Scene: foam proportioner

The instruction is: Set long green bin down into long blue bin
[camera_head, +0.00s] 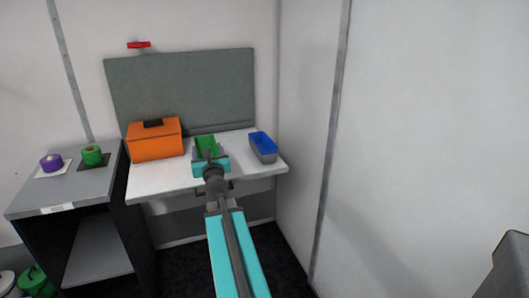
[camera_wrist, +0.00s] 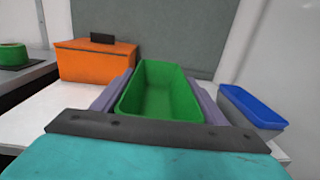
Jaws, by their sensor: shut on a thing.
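The long green bin (camera_wrist: 160,92) is empty and upright between the two purple-grey fingers of my gripper (camera_wrist: 158,95) in the wrist view. My gripper is shut on its long sides. In the head view the green bin (camera_head: 206,144) shows over the white table, partly hidden by my gripper (camera_head: 208,158). I cannot tell its exact height above the table. The long blue bin (camera_head: 263,146) stands on the table to the right of the green bin, apart from it.
An orange box (camera_head: 156,140) with a dark handle stands left of the green bin on the white table (camera_head: 160,183). A grey cabinet (camera_head: 60,192) at the left holds a green roll (camera_head: 92,156) and a purple roll (camera_head: 51,163). A wall rises close to the blue bin's right.

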